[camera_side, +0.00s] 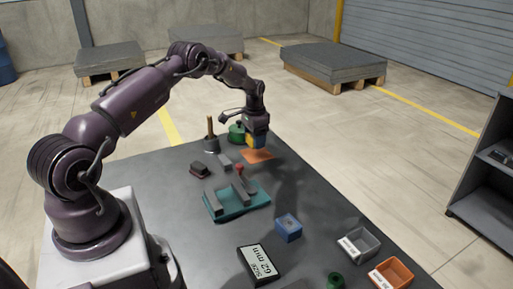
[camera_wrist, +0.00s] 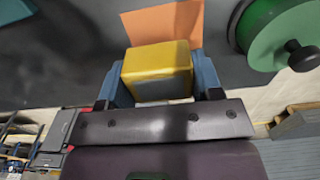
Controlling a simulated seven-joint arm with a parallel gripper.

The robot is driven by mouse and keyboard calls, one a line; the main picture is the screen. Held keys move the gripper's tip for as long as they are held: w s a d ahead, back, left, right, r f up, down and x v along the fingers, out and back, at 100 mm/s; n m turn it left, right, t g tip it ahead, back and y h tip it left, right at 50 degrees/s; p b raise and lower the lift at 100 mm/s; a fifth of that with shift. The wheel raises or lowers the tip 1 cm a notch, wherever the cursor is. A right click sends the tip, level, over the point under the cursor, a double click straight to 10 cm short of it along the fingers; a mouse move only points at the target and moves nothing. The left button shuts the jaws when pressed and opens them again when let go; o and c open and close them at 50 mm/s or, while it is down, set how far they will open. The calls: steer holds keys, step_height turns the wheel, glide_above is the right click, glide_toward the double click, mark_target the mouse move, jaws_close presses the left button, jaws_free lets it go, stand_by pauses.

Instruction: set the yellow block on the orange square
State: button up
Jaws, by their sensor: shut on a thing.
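The yellow block (camera_wrist: 157,62) is between the two blue fingers of my gripper (camera_wrist: 160,80), which is shut on it. In the side view the yellow block (camera_side: 252,141) shows at the tip of my gripper (camera_side: 256,139), close to the orange square (camera_side: 258,156). The orange square is flat on the dark table. In the wrist view the orange square (camera_wrist: 168,20) shows beyond the block, and the block hides part of it. I cannot tell whether the block touches the square.
A grey cup (camera_side: 211,144) with a stick, a teal tray (camera_side: 237,203) and a blue box (camera_side: 288,228) are on the table (camera_side: 178,240).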

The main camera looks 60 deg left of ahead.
mark_target(256, 154)
steer(key=shift+w+a+f, duration=0.3)
steer(key=shift+w+f, duration=0.15)
steer(key=shift+f, duration=0.1)
steer(key=shift+w+f, duration=0.1)
steer(key=shift+f, duration=1.5)
steer(key=shift+f, duration=0.15)
steer(key=o, duration=1.1)
steer(key=shift+c, duration=0.2)
